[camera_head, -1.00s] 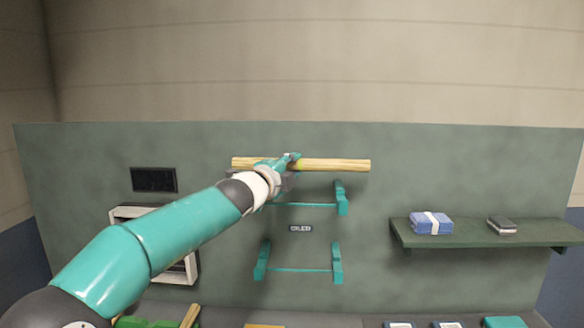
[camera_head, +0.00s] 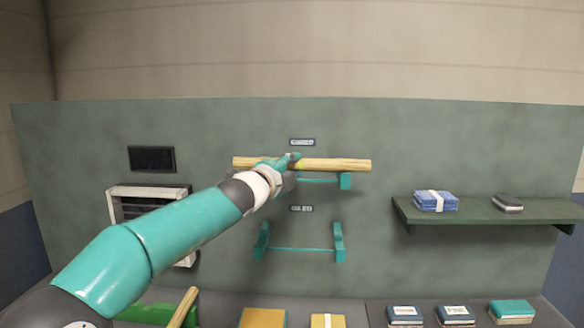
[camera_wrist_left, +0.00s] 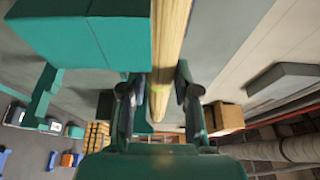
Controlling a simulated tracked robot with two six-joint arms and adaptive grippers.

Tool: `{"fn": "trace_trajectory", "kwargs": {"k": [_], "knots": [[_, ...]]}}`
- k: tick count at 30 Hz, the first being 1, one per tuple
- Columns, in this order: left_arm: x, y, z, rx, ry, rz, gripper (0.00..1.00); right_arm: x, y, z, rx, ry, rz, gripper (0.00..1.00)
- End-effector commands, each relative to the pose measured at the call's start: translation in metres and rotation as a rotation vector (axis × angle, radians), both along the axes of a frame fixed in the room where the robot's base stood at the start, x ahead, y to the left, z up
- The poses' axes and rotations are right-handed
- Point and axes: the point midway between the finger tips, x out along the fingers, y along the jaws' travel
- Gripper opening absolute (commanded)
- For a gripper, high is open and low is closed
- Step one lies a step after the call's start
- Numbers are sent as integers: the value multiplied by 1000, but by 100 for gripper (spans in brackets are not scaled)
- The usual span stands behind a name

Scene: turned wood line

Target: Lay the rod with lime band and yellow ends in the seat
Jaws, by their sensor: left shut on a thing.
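A lower teal bracket (camera_head: 300,249) is empty. Whether the rod touches the upper bracket cannot be told. My right gripper is not in view.
Small labels sit above the upper bracket (camera_head: 302,142) and the lower one (camera_head: 301,208). A shelf (camera_head: 520,212) with a blue bundle (camera_head: 435,201) projects at right. A white-framed rack (camera_head: 116,206) is partly behind my arm. Boxes and books line the surface below.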

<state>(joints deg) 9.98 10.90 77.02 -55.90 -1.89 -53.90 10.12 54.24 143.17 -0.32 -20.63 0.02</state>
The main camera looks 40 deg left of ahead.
Motion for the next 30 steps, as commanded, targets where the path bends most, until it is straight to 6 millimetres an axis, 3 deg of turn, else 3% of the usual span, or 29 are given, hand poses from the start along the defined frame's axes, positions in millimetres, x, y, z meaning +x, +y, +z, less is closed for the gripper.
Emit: {"fn": "trace_trajectory", "kwargs": {"k": [6,7,12,30], "knots": [[0,0,1,0,-2,0,0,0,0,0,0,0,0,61],[0,0,1,0,-2,0,32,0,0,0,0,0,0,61],[0,0,1,0,-2,0,60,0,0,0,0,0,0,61],[-8,-1,-2,-3,5,-1,60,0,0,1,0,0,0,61]]}}
